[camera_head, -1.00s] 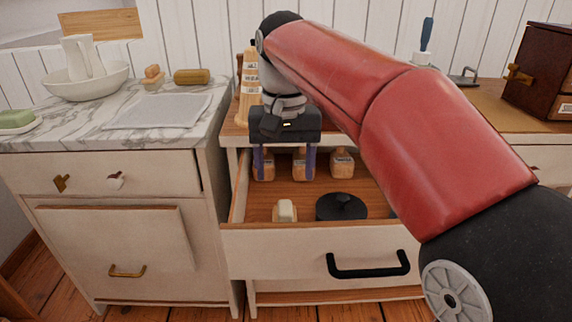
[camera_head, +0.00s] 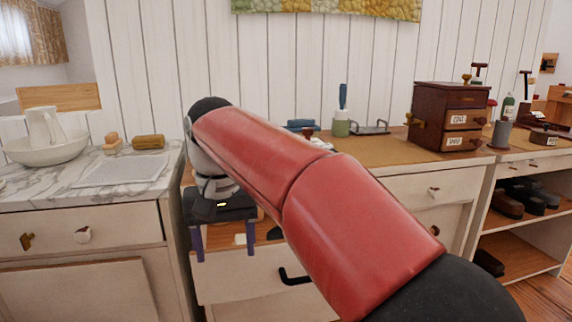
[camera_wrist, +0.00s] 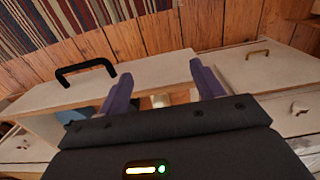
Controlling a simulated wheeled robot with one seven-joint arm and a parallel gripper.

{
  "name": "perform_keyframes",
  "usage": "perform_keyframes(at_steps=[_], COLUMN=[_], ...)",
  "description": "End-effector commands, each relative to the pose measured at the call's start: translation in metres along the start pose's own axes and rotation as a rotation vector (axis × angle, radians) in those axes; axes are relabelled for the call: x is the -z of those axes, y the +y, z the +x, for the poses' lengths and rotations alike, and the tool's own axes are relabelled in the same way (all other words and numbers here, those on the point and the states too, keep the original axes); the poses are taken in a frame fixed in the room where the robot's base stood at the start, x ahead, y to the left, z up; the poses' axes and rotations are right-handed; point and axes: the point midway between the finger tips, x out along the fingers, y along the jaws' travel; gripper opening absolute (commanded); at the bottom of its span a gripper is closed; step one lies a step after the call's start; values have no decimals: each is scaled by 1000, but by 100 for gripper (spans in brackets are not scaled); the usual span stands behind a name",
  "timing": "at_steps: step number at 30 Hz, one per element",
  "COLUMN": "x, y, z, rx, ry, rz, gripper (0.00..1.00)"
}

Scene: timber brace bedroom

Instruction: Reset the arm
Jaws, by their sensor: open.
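My gripper (camera_head: 224,243) hangs at the end of my red arm, in front of the wooden counter and over the open drawer (camera_head: 240,283). Its two purple fingers are spread apart with nothing between them. In the wrist view my gripper (camera_wrist: 162,85) also shows open, with the drawer front (camera_wrist: 160,75) beyond the fingertips. A small pale block (camera_wrist: 160,101) lies in the drawer between the fingers in the picture, apart from them. My arm hides much of the drawer in the head view.
A marble-topped cabinet (camera_head: 90,190) with a bowl (camera_head: 48,150) and jug (camera_head: 44,126) stands left. A small brown drawer chest (camera_head: 450,118) stands on the counter at right. The drawer's black handle (camera_wrist: 86,72) juts out. Wood floor (camera_wrist: 160,35) and a striped rug (camera_wrist: 50,25) lie in front.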

Motion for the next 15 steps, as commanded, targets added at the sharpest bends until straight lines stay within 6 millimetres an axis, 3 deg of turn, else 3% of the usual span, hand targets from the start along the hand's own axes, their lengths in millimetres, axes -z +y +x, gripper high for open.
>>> perform_keyframes(at_steps=[10, 15], x=[-12, -25], y=[33, 61], z=[0, 2], rx=[19, 32], ry=[42, 82], rz=[25, 48], gripper=[67, 67])
